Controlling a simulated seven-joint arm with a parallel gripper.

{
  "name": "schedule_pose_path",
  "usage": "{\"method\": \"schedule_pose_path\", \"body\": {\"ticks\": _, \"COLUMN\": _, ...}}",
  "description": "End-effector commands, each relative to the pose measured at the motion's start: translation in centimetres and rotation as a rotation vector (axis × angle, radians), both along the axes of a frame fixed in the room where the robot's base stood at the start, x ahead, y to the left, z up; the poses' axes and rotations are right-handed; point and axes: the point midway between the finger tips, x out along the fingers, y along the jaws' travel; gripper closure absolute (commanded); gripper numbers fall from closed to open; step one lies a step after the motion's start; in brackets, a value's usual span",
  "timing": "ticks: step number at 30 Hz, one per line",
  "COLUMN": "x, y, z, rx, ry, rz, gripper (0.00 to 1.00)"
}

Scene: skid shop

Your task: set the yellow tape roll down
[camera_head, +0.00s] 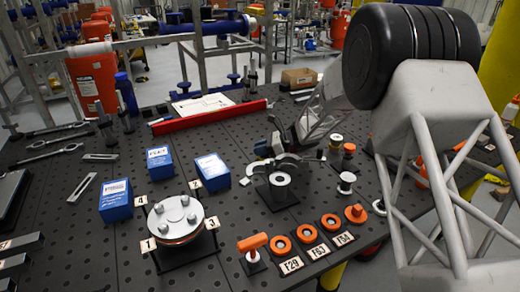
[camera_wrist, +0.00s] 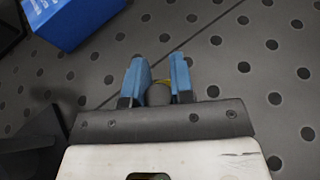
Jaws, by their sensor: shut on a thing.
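My gripper (camera_head: 268,148) is over the middle of the perforated bench, behind the black stand in the head view.
A black stand (camera_head: 278,197) with curved arms is close to my gripper. Blue boxes (camera_head: 212,171) stand to its left, one also in the wrist view (camera_wrist: 72,18). A white-topped round fixture (camera_head: 177,218), orange rings (camera_head: 282,244) and spools (camera_head: 346,182) stand nearby. A red bar (camera_head: 210,117) lies behind.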

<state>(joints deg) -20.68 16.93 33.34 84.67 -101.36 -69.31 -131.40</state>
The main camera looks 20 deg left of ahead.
Motion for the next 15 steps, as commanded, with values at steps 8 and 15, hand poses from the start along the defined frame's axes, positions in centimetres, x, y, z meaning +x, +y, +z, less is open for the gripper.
{"method": "schedule_pose_path", "body": {"ticks": 8, "x": -0.01, "y": 0.00, "z": -0.27, "rx": 0.000, "ry": 0.000, "rz": 0.000, "gripper": 1.00}}
{"method": "schedule_pose_path", "body": {"ticks": 15, "x": 0.00, "y": 0.00, "z": -0.26, "rx": 0.000, "ry": 0.000, "rz": 0.000, "gripper": 0.52}}
